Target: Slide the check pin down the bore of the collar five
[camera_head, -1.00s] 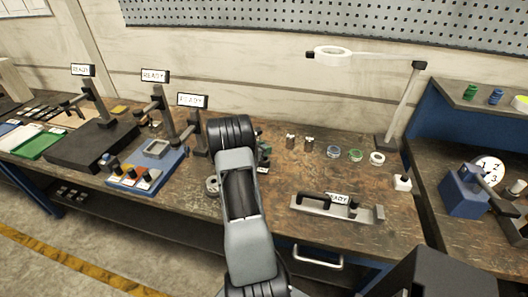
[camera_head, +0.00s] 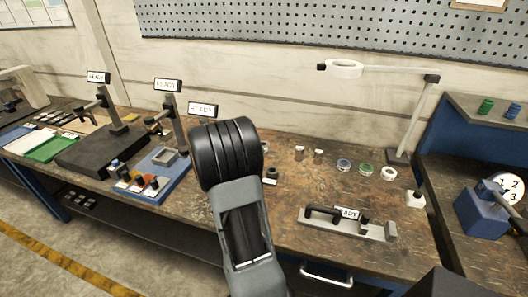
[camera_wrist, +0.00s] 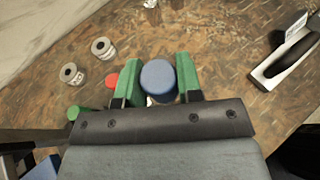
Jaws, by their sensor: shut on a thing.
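In the wrist view my gripper (camera_wrist: 158,82) is shut, its green fingers on either side of a round blue-topped piece (camera_wrist: 158,76), which looks like the check pin. Its lower part is hidden beneath the blue top. Two pale grey collars with dark bores, an upper one (camera_wrist: 103,48) and a lower one (camera_wrist: 71,74), stand on the bench left of my gripper, apart from it. I cannot read which is collar five. In the head view my own arm hides the gripper and the held piece.
A red piece (camera_wrist: 113,80) and a green piece (camera_wrist: 75,112) lie close to the left finger. A long metal fixture with a black handle (camera_head: 345,222) is on the right of the bench (camera_head: 290,205). A lamp (camera_head: 408,115) stands behind. Small rings sit along the back, including a green one (camera_head: 366,169).

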